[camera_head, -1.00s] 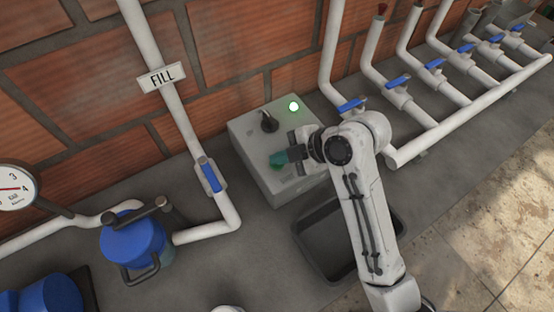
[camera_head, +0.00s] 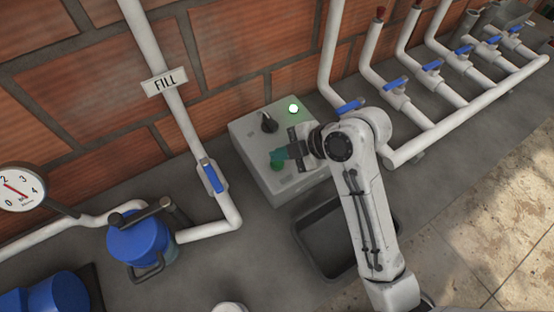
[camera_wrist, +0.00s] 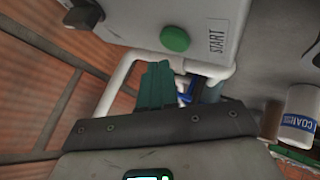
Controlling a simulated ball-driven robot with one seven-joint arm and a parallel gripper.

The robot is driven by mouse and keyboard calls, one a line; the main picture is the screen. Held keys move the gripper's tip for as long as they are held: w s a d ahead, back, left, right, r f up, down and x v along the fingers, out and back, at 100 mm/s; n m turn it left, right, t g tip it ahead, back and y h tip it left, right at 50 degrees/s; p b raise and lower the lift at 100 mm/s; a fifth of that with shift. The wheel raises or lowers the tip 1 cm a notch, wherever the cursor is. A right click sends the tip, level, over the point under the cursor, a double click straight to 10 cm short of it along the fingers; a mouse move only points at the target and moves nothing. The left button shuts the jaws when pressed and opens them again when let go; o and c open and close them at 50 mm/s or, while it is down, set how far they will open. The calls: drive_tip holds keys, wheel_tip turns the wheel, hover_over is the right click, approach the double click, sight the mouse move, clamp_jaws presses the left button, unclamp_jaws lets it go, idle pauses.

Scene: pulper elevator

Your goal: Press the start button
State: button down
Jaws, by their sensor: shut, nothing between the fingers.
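The grey control box (camera_head: 247,137) stands on the counter against the brick wall. Its round green start button (camera_head: 277,166) is on the top face; in the wrist view the button (camera_wrist: 175,39) is fully visible beside the START label (camera_wrist: 216,38). My gripper (camera_head: 281,154) is over the box, with its teal fingertips close to the button and partly overlapping it in the head view. In the wrist view the shut, empty fingers (camera_wrist: 155,85) show below the button in the picture. Contact cannot be told.
A black knob (camera_head: 268,123) and a lit lamp (camera_head: 293,108) are on the box. A grey tray (camera_head: 318,247) lies in front. A FILL pipe with a blue valve (camera_head: 213,177) is left; several valved pipes (camera_head: 398,100) are right. A gauge (camera_head: 20,188) is far left.

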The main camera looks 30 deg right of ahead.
sight(283, 166)
drive_tip(key=shift+r+p, duration=1.85)
drive_tip(key=shift+r, duration=0.5)
drive_tip(key=shift+f, duration=0.1)
drive_tip(key=shift+s+d+f+m, duration=0.1)
drive_tip(key=shift+s+f+m, duration=0.2)
drive_tip(key=shift+m, duration=0.2)
drive_tip(key=s+d+f+m+g+h, duration=0.2)
drive_tip(key=s+f+m, duration=0.2)
drive_tip(key=s, duration=0.3)
drive_tip(key=s+d+f+m+g+h+b, duration=0.1)
drive_tip(key=s+d+f+m+g+h, duration=0.1)
drive_tip(key=s+f+m, duration=0.2)
drive_tip(key=s+d+f+m+g+h+b, duration=0.1)
drive_tip(key=s+d+f+m+h, duration=0.1)
drive_tip(key=s+m, duration=0.7)
drive_tip(key=shift+s+d+f+g, duration=0.25)
drive_tip(key=shift+s+f, duration=0.2)
drive_tip(key=shift+f, duration=0.25)
drive_tip(key=shift+s+d+f+g, duration=0.15)
drive_tip(key=shift+s+d+f, duration=0.2)
drive_tip(key=shift+f, duration=0.35)
